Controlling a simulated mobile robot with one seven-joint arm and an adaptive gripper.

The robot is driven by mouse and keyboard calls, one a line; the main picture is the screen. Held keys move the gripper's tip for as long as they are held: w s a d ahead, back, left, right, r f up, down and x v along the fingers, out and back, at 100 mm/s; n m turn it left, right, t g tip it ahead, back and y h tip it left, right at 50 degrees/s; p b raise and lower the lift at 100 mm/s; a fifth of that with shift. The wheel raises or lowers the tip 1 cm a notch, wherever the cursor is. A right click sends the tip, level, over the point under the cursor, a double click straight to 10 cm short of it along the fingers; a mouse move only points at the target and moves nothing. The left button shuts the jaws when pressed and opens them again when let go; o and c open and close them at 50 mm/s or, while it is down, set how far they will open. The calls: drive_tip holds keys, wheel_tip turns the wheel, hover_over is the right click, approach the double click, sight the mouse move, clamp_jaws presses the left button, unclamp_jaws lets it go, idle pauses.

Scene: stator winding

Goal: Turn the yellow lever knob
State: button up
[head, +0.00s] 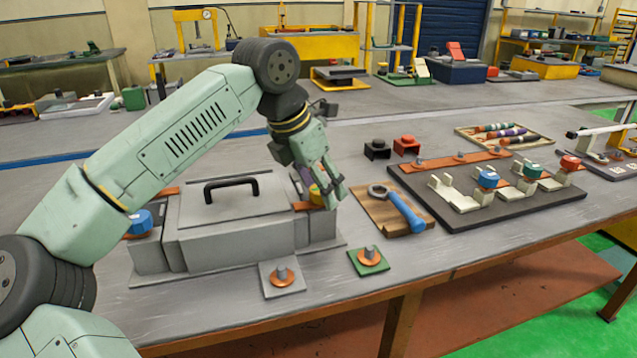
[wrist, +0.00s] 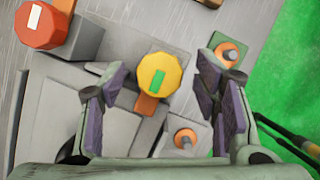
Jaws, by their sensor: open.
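The yellow lever knob (wrist: 158,74) shows whole in the wrist view, a faceted cap with a green mark, on an orange strip. In the head view the yellow knob (head: 316,194) is at the right end of a grey box (head: 230,212) and is partly hidden by my fingers. My gripper (head: 331,196) is open over it. In the wrist view the knob lies between the two purple-padded fingers of my gripper (wrist: 162,78), with a gap on each side. I cannot tell how far the fingertips are above it.
A red knob (wrist: 40,24) with a white mark is at the wrist view's upper left. A blue knob (head: 139,221) is at the box's left end. The black handle (head: 231,185) stands up from the lid. A wrench with a blue handle (head: 406,212) lies right of my gripper.

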drive_tip(key=shift+c, duration=0.5)
drive_tip(key=c, duration=1)
drive_tip(key=shift+f+b, duration=0.15)
drive_tip(key=shift+b, duration=0.3)
drive_tip(key=shift+c, duration=0.2)
drive_tip(key=shift+n, duration=0.4)
drive_tip(key=o, duration=1.1)
drive_tip(key=shift+o, duration=0.2)
drive_tip(key=v, duration=1.2)
